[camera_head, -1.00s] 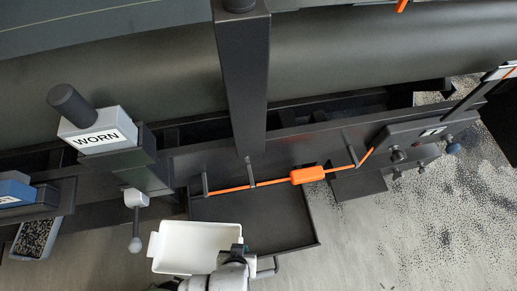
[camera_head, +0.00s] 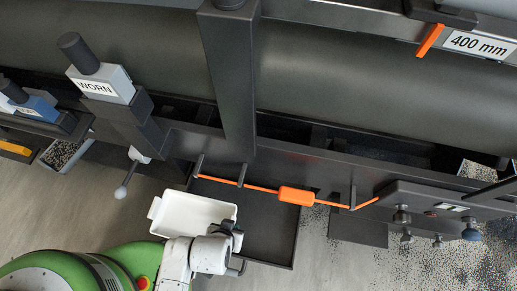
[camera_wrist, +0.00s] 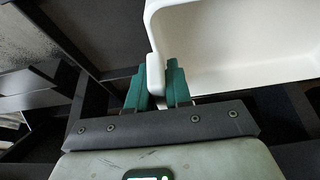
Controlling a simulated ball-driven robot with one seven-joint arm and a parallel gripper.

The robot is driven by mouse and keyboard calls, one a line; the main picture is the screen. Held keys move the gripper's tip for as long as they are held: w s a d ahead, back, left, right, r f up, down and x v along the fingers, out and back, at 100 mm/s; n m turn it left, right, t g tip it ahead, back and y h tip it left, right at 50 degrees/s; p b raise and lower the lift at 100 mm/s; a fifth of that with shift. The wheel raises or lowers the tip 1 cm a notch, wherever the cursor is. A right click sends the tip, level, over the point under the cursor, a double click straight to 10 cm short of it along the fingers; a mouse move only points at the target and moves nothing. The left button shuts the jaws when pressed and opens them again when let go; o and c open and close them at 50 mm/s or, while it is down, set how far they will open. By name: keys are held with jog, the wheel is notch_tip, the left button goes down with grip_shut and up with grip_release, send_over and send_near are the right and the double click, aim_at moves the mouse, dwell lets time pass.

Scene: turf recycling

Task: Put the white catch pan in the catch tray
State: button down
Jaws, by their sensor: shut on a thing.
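The white catch pan (camera_head: 195,212) is a shallow white box, seen from above in the head view, with a small tab at its left end. My gripper (camera_head: 232,232) is at its lower right corner. In the wrist view, the teal fingers of my gripper (camera_wrist: 157,80) are shut on a white grip at the corner of the pan (camera_wrist: 235,78). The dark flat catch tray (camera_head: 270,232) lies below the machine frame. The pan covers its left part in the head view; the height of the pan above it is unclear.
An orange bar with an orange block (camera_head: 296,196) runs along the frame above the tray. A ball-ended lever (camera_head: 122,191) sticks out left of the pan. A bin of granules (camera_head: 62,155) is farther left. Open floor (camera_head: 345,265) lies to the right.

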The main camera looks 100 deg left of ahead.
jog(key=w+a+f+b, duration=0.1)
jog(key=w+f+b, duration=0.1)
jog(key=w+f, duration=0.1)
jog(key=w+a+f+b, duration=0.2)
jog(key=w+f, duration=0.1)
jog(key=w, duration=0.2)
jog(key=w+a+f+b, duration=0.1)
jog(key=w+f+b, duration=0.1)
jog(key=w+f, duration=0.1)
jog(key=shift+w+a+f+b, duration=0.2)
jog(key=shift+w+a+b, duration=0.2)
jog(key=shift+w, duration=0.2)
jog(key=shift+w+f+b, duration=0.1)
jog(key=shift+f+b, duration=0.7)
jog(key=shift+f, duration=0.9)
jog(key=c, duration=1)
grip_release()
jog(key=shift+c, duration=0.2)
jog(key=p+v, duration=0.6)
jog(key=v, duration=0.6)
jog(key=shift+w, duration=0.1)
